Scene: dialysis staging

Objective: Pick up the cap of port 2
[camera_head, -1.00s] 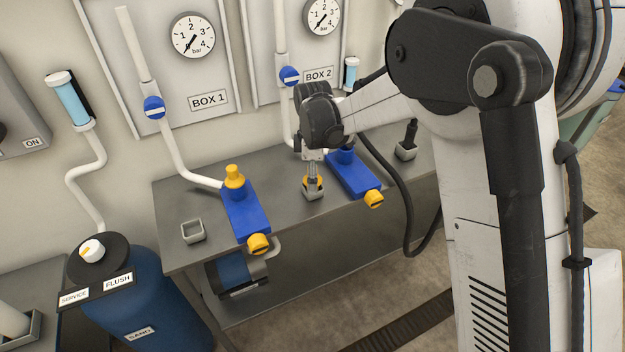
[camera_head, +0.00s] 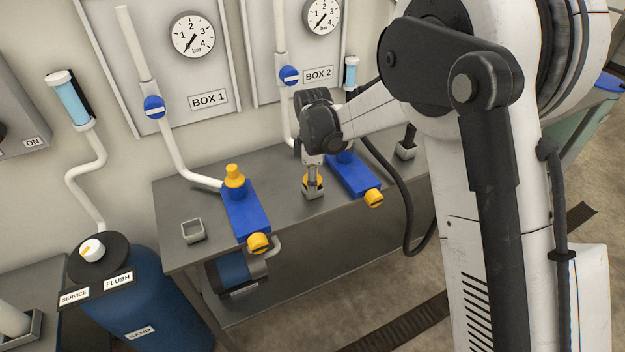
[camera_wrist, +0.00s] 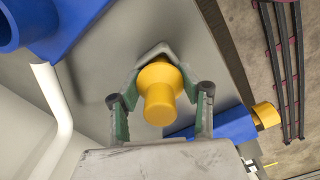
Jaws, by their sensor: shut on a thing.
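A yellow cap (camera_head: 313,190) stands in a small grey square holder (camera_head: 313,195) on the bench in front of BOX 2. In the wrist view the same cap (camera_wrist: 160,90) is between the two fingers, with the holder's rim behind it. My gripper (camera_head: 312,180) reaches down from above and is shut on the cap. The fingers (camera_wrist: 161,108) also show in the wrist view, one on each side. The blue port block (camera_head: 352,177) beside it has a yellow plug (camera_head: 374,198) at its front end; its upper part is partly hidden by my gripper.
A second blue block (camera_head: 245,215) stands to the left, with a yellow cap (camera_head: 234,176) on top and a yellow plug (camera_head: 258,243) in front. An empty grey holder (camera_head: 193,231) is at the bench's left. A dark object stands in another holder (camera_head: 406,151) at right.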

